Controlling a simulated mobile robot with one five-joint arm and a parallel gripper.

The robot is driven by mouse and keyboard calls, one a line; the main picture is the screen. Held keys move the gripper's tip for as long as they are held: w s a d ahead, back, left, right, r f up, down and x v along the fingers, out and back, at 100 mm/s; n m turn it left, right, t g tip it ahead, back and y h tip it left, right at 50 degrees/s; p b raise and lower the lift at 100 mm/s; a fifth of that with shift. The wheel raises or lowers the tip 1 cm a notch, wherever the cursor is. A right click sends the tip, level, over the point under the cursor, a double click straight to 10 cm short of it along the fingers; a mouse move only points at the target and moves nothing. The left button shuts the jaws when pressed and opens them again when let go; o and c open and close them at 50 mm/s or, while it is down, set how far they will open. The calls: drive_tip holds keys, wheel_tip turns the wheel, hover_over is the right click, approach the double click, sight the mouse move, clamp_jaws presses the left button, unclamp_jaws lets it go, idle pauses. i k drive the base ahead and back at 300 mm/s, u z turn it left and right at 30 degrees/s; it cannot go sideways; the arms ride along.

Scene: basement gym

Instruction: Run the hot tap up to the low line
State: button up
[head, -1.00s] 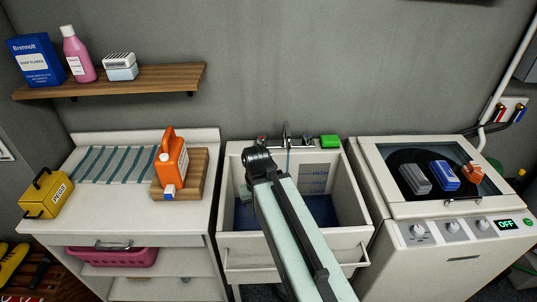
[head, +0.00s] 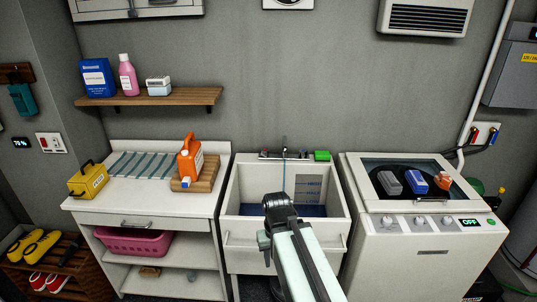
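The white sink (head: 338,218) stands in the centre. Its tap (head: 284,146) rises at the back rim, and a thin pale blue stream runs down from the spout. The tap's handles are small, and I cannot tell how far they are turned. A grey level panel (head: 311,186) with marked lines is on the basin's back wall; its words are too small to read. Blue water (head: 312,211) shows low in the basin, partly behind my arm. I cannot tell its level against the lines. My arm ends in a dark joint over the sink's front; my gripper's fingers are not visible.
A green sponge-like block (head: 322,156) lies on the sink's back right rim. A counter with an orange jug (head: 189,160) and a yellow box (head: 88,180) is left. A white washing machine (head: 420,235) is right. A wooden shelf (head: 150,100) hangs above the counter.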

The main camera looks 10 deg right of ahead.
sight(264, 153)
drive_tip(key=u, duration=0.35)
drive_tip(key=i, duration=1.8)
drive_tip(key=z, duration=0.8)
drive_tip(key=k, duration=0.8)
drive_tip(key=z, duration=0.15)
drive_tip(key=i, duration=0.95)
drive_tip(key=u, duration=0.05)
